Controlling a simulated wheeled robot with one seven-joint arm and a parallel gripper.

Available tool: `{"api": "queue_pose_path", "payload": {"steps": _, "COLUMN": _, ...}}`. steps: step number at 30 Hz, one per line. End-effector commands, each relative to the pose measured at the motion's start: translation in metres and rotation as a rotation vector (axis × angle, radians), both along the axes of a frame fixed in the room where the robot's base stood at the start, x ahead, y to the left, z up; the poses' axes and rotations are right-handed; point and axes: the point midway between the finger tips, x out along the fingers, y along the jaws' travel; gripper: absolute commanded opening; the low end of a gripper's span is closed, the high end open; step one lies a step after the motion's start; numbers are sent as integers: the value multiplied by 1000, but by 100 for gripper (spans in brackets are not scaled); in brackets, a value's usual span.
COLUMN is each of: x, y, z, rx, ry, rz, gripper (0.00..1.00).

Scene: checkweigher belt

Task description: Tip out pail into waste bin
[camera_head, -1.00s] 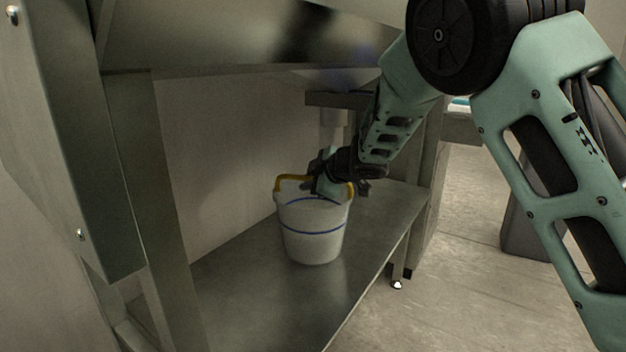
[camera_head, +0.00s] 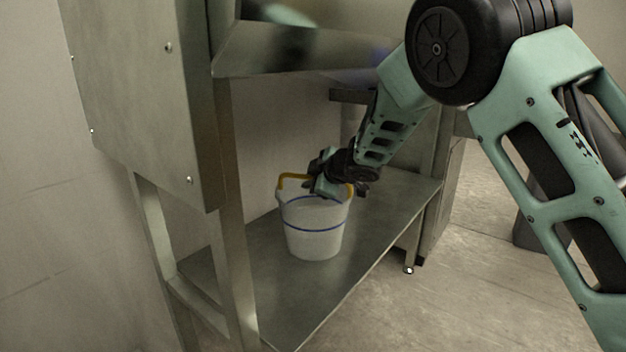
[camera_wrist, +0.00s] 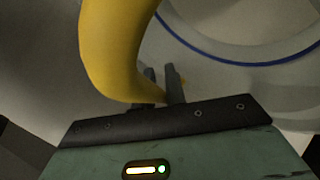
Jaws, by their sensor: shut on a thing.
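The pail (camera_head: 314,232) is white with two blue bands and a yellow handle (camera_head: 290,178). It hangs or stands upright over the metal shelf; I cannot tell whether its base touches. My gripper (camera_head: 326,190) is at the pail's top, shut on the handle. In the wrist view the yellow handle (camera_wrist: 115,50) runs down to my gripper's fingers (camera_wrist: 160,88), with the pail's white wall and blue band (camera_wrist: 215,52) beyond. The pail's contents are not visible. No waste bin can be made out.
The low metal shelf (camera_head: 285,290) lies under the pail, with a steel leg (camera_head: 233,200) on its left. A metal housing (camera_head: 140,90) is at the left and a steel underside (camera_head: 310,50) is above. Open floor (camera_head: 480,270) lies to the right.

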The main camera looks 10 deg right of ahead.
Motion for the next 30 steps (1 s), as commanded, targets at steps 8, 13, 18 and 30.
{"api": "queue_pose_path", "payload": {"steps": 8, "x": 1, "y": 3, "z": -3, "rx": 1, "ry": 5, "rz": -3, "gripper": 0}}
{"api": "queue_pose_path", "payload": {"steps": 13, "x": 1, "y": 3, "z": -3, "rx": 1, "ry": 6, "rz": -2, "gripper": 0}}
{"api": "queue_pose_path", "payload": {"steps": 18, "x": 1, "y": 3, "z": -3, "rx": 1, "ry": 6, "rz": -2, "gripper": 35}}
{"api": "queue_pose_path", "payload": {"steps": 30, "x": -3, "y": -1, "z": 3, "rx": 0, "ry": 1, "rz": -4, "gripper": 38}}
